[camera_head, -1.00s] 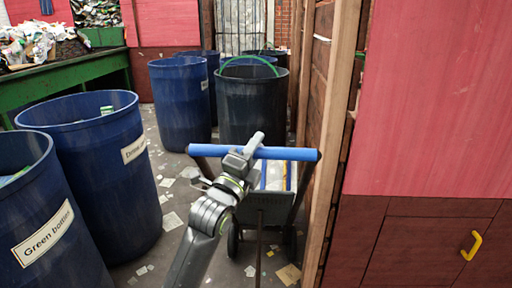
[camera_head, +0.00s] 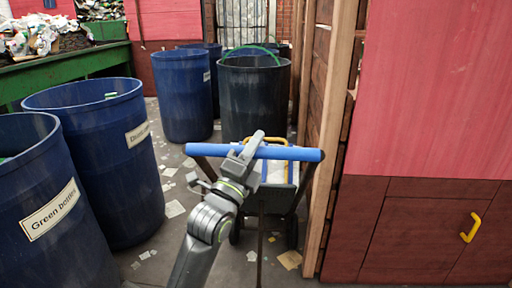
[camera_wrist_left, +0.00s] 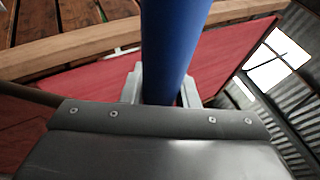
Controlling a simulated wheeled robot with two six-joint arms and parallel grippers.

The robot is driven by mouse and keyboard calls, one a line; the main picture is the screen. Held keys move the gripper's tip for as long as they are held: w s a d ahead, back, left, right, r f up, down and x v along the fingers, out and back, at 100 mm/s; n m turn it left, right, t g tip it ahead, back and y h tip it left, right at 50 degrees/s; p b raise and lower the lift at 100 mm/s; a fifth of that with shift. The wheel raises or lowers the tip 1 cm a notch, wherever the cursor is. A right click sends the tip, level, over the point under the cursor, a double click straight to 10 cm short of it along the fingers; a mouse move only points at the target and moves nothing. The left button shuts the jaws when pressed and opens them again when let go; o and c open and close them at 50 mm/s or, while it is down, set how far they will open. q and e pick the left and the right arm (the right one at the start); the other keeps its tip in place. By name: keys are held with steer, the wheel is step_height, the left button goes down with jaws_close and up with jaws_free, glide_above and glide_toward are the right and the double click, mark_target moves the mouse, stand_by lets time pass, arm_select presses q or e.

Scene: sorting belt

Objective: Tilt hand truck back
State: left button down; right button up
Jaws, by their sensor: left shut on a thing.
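The hand truck has a blue handle bar (camera_head: 290,154) across its top, a dark frame and wheels low down. Its lower body (camera_head: 275,198) stands in front of a dark barrel and beside the wooden post. Something pale with a yellow edge shows on it behind the bar. My left gripper (camera_head: 252,146) is shut on the blue bar, left of its middle. In the left wrist view the bar (camera_wrist_left: 172,50) runs between the two fingers (camera_wrist_left: 163,88). My right gripper is not in view.
Blue barrels stand to the left, one labelled "Green bottles" (camera_head: 50,210). A dark barrel (camera_head: 252,100) with a green hoop stands beyond the truck. A wooden post (camera_head: 330,130) and a red wall (camera_head: 430,90) close the right side. Paper scraps litter the floor.

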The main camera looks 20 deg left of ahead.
arm_select(q)
steer(key=shift+f, duration=0.65)
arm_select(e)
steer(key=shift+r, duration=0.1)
arm_select(q)
steer(key=c, duration=1.1)
jaws_free()
steer(key=shift+w+a, duration=0.1)
steer(key=shift+w, duration=0.1)
steer(key=shift+r, duration=0.1)
steer(key=shift+s, duration=0.3)
steer(key=shift+b+v, duration=1.7)
steer(key=shift+v, duration=6.8)
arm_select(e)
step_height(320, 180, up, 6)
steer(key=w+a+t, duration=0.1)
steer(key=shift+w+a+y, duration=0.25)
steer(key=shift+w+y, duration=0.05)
arm_select(q)
steer(key=shift+r, duration=0.1)
